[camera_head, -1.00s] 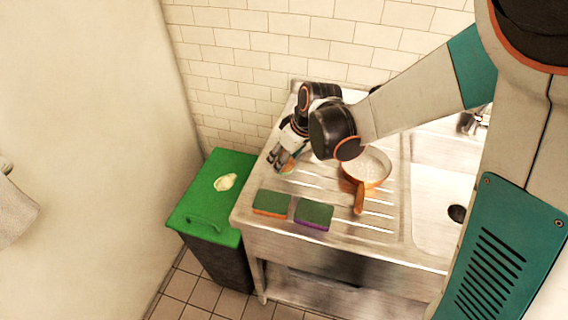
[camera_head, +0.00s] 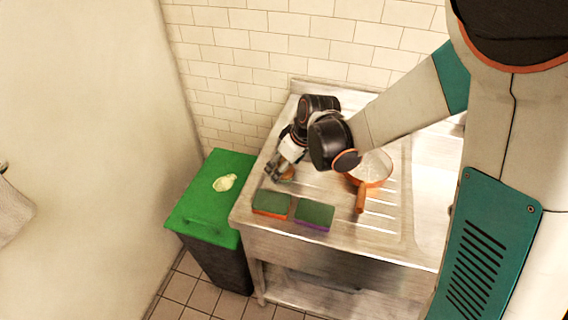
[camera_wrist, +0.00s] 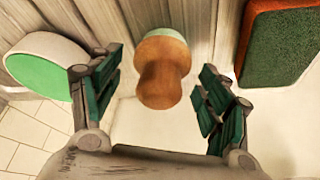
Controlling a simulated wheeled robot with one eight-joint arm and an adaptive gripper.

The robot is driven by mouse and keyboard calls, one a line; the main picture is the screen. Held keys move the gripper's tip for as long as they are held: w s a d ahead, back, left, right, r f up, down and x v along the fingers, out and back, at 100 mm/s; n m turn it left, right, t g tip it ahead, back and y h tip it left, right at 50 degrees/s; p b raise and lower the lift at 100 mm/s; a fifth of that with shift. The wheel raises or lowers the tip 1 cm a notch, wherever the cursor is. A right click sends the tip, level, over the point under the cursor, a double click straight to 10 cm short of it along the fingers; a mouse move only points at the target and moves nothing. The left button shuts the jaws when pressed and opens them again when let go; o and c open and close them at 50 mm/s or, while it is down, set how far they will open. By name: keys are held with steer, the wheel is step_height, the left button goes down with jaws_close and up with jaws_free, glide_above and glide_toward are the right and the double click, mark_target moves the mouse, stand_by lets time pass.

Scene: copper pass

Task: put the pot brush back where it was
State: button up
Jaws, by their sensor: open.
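The pot brush (camera_wrist: 162,70) shows in the wrist view as a rounded wooden knob with a pale green edge behind it. It is between the two spread fingers of my gripper (camera_wrist: 160,98), with a gap on both sides. In the head view my gripper (camera_head: 274,170) is low over the left part of the steel drainboard (camera_head: 335,232). A small brown and green bit of the brush (camera_head: 288,176) shows beside the fingers; the rest is hidden behind them.
Two green-topped sponges, one orange (camera_head: 271,204) and one purple (camera_head: 313,214), lie at the front of the drainboard. A copper pan (camera_head: 371,168) stands to the right. A green-lidded bin (camera_head: 207,195) with a pale scrap (camera_head: 224,183) on it stands left of the drainboard.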

steer(key=p+v, duration=0.4)
steer(key=v, duration=0.7)
steer(key=s+d+r+m+t+h, duration=0.1)
steer(key=s+d+r+m, duration=0.3)
steer(key=s, duration=0.5)
steer(key=s+d+r+m+t+h, duration=0.2)
steer(key=s+d+r+m, duration=0.3)
steer(key=s+d, duration=0.3)
steer(key=shift+s+d+r+t, duration=0.4)
steer(key=shift+d+r+t, duration=0.1)
steer(key=shift+d+r, duration=0.25)
steer(key=shift+a, duration=0.1)
